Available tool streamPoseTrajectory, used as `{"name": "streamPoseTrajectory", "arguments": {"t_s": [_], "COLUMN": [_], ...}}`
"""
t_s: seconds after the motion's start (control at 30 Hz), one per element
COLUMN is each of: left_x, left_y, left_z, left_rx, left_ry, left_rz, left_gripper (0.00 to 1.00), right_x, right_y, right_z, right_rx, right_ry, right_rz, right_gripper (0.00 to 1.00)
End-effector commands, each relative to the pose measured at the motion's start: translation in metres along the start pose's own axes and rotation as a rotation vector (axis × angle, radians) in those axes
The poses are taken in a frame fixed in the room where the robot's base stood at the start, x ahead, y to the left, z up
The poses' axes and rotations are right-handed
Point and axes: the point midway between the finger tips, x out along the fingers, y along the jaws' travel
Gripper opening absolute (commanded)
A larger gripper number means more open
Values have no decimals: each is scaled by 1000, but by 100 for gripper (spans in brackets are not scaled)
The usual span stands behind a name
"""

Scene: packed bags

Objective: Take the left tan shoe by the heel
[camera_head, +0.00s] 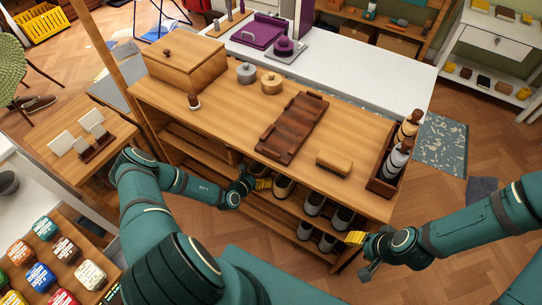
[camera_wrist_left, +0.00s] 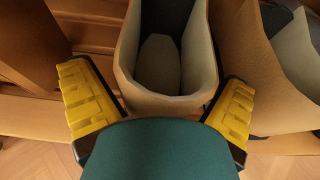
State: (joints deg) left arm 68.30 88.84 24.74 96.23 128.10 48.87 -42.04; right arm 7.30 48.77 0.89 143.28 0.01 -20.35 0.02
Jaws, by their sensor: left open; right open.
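The tan shoe (camera_wrist_left: 165,103) is in the middle of the left wrist view, its heel toward me and its opening showing a pale insole. My left gripper (camera_head: 263,183) is open at the front of the wooden shelf unit. In the left wrist view its yellow fingers stand on either side of the shoe's heel, and I cannot tell whether they touch it. A second tan shoe (camera_wrist_left: 262,85) is to the right of it. In the head view, a tan shoe (camera_head: 283,187) shows beside the left gripper, partly hidden under the top. My right gripper (camera_head: 356,238) is open and empty near the unit's right end.
Several more shoes (camera_head: 314,204) sit on the shelves. The overhanging wooden top (camera_head: 225,115) carries a brown tray (camera_head: 292,128), a brush (camera_head: 334,164), a wooden box (camera_head: 185,65) and a bottle caddy (camera_head: 384,186). The floor (camera_head: 430,265) near the right arm is clear.

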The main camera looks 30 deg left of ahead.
Motion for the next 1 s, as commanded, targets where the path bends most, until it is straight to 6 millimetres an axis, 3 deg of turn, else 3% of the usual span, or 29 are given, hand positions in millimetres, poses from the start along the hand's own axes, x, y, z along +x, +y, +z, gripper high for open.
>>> {"name": "streamPoseTrajectory", "arguments": {"t_s": [0.03, 0.23, 0.77, 1.0], "left_x": [0, 0, -4, -16], "left_y": [0, 0, 0, 0], "left_z": [0, 0, 4, 28], "left_rx": [0, 0, 0, 1], "left_ry": [0, 0, 0, -2], "left_rz": [0, 0, 0, 0], "left_gripper": [96, 26, 25, 25], "right_x": [0, 0, -4, -18], "right_y": [0, 0, -1, -7], "right_z": [0, 0, 0, 1], "right_rx": [0, 0, 0, 1], "right_ry": [0, 0, -1, -8], "right_rz": [0, 0, 0, 0], "right_gripper": [47, 47, 47, 47]}}
